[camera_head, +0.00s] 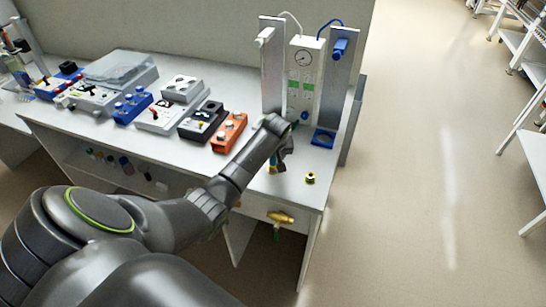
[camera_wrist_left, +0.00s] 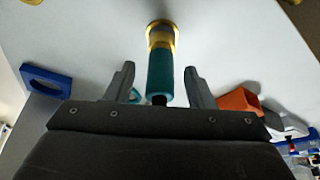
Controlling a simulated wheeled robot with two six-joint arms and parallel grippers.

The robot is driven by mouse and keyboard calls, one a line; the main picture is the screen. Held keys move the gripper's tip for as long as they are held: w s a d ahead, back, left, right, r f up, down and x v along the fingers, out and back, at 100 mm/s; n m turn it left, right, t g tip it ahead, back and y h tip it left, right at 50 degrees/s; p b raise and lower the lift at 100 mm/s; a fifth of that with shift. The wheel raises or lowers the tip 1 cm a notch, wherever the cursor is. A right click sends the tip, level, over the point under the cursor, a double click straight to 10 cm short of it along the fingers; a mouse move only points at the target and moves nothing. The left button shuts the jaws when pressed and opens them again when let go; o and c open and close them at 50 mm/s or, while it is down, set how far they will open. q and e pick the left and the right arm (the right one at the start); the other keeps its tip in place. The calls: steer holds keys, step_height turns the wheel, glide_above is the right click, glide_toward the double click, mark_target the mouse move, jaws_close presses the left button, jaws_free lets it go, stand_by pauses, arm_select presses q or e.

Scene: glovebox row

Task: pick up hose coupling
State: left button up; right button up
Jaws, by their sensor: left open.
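The hose coupling, as I take it, is a teal cylinder with a yellow collar (camera_wrist_left: 160,72) in the left wrist view. It lies between the two fingers of my left gripper (camera_wrist_left: 158,85), with a visible gap on each side. The gripper is open. In the head view my left gripper (camera_head: 283,158) is low over the bench's front right part, and a yellow and teal bit of the coupling (camera_head: 272,166) shows beside it. The rest is hidden by the gripper. My right gripper is not in view.
A brass fitting (camera_head: 310,178) stands to the right on the white bench (camera_head: 205,165). A brass valve (camera_head: 280,217) is at the front edge. Behind stand metal uprights and a gauge panel (camera_head: 303,75). An orange box (camera_head: 229,132) and other devices are to the left.

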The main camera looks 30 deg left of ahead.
arm_select(q)
steer(key=shift+w+a+f, duration=0.1)
steer(key=shift+w+f, duration=0.05)
steer(key=shift+f, duration=0.2)
jaws_close()
